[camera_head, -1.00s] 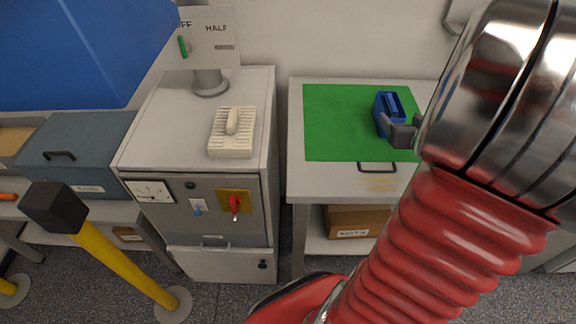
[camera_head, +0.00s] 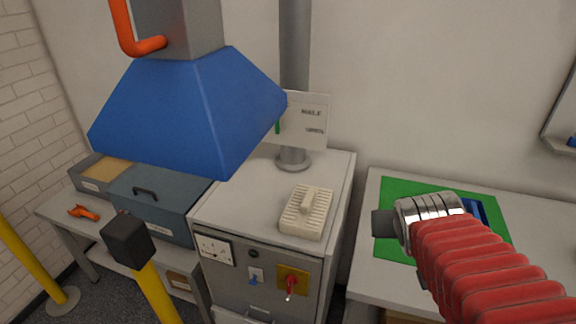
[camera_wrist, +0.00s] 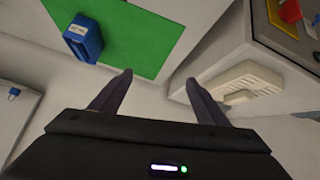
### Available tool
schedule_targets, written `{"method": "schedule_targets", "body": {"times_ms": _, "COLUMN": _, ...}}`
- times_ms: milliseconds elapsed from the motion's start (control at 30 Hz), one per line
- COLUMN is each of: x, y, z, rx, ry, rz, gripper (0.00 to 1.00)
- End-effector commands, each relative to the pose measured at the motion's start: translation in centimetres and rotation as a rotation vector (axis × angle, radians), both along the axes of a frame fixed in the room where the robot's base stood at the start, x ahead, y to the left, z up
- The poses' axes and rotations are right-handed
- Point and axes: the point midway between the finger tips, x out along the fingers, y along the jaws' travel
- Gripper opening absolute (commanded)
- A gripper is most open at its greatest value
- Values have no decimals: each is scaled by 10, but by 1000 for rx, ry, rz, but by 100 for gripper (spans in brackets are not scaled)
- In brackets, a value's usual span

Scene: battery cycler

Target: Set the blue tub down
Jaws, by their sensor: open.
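The blue tub (camera_head: 474,212) sits on the green mat (camera_head: 399,188) on the right-hand table, partly hidden behind my arm in the head view. In the wrist view the blue tub (camera_wrist: 84,40) rests near the left part of the green mat (camera_wrist: 150,45), with a white label on its side. My gripper (camera_wrist: 158,82) is open and empty, its two dark fingers apart. The tub lies beyond the left finger, clear of it. In the head view my gripper (camera_head: 383,223) shows only as a dark block at the wrist's left.
A grey cabinet (camera_head: 335,190) with a cream slatted block (camera_head: 307,212) on top stands left of the table. A red switch (camera_head: 292,282) is on its front. A blue hood (camera_head: 185,115) hangs over the left side. A yellow post (camera_head: 155,290) with a black top stands in front.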

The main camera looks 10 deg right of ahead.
Motion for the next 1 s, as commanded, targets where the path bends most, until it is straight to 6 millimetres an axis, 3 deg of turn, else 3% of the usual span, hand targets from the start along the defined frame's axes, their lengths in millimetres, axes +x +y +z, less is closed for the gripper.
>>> {"method": "schedule_targets", "body": {"times_ms": 33, "x": -5, "y": 21, "z": 3, "rx": 17, "ry": 16, "rz": 32, "gripper": 69}}
{"method": "schedule_targets", "body": {"times_ms": 200, "x": -33, "y": 84, "z": 3, "rx": 95, "ry": 104, "rz": 139, "gripper": 69}}
{"method": "schedule_targets", "body": {"times_ms": 400, "x": -73, "y": 147, "z": 3, "rx": 176, "ry": 205, "rz": 279, "gripper": 69}}
{"method": "schedule_targets", "body": {"times_ms": 567, "x": -88, "y": 166, "z": 2, "rx": 203, "ry": 243, "rz": 328, "gripper": 69}}
{"method": "schedule_targets", "body": {"times_ms": 1000, "x": -89, "y": 166, "z": 2, "rx": 203, "ry": 245, "rz": 328, "gripper": 69}}
